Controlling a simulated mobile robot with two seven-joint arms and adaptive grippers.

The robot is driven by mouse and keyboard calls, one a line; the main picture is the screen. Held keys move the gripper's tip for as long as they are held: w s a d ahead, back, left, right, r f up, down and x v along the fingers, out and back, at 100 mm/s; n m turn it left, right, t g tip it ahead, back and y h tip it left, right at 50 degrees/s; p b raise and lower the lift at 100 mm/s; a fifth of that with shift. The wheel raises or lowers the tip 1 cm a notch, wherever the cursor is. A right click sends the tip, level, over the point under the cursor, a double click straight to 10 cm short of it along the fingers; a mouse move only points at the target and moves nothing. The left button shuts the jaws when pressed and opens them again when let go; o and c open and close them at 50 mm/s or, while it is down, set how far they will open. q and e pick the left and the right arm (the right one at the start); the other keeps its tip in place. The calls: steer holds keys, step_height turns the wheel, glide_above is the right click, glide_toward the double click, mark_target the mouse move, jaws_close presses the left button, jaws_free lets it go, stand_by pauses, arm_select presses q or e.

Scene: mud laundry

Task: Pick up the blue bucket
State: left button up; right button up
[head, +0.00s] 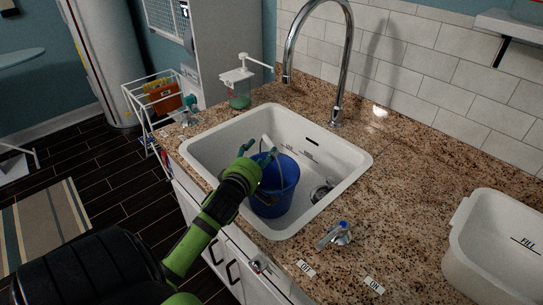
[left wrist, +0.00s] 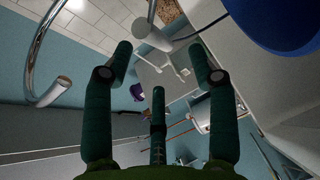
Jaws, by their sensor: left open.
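The blue bucket (head: 272,199) stands in the white sink basin (head: 345,160) in the head view. Part of its rim and side is hidden behind my left gripper. My left gripper (head: 258,152) is over the bucket's near left rim, with its green fingers spread. In the left wrist view the fingers (left wrist: 165,70) are wide apart with nothing between them. A blue curved surface (left wrist: 280,22) at the top right of that view looks like the bucket, outside the fingers. I cannot tell whether the gripper touches it. My right gripper is not in view.
A chrome faucet (head: 338,75) arches over the back of the sink. A soap dispenser (head: 238,85) stands at the back left corner. A blue-tipped tap handle (head: 341,233) is at the front right. A white tub (head: 495,245) sits on the granite counter (head: 405,185) at right.

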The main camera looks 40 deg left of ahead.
mark_target(268, 143)
arm_select(q)
steer(key=shift+r+p+x, duration=0.25)
steer(key=shift+p+x, duration=0.1)
steer(key=shift+x, duration=0.7)
steer(key=x, duration=0.2)
steer(key=shift+w+p, duration=0.4)
steer(key=shift+w+a+f, duration=0.2)
steer(key=shift+w+a, duration=0.05)
steer(key=shift+w, duration=0.4)
jaws_close()
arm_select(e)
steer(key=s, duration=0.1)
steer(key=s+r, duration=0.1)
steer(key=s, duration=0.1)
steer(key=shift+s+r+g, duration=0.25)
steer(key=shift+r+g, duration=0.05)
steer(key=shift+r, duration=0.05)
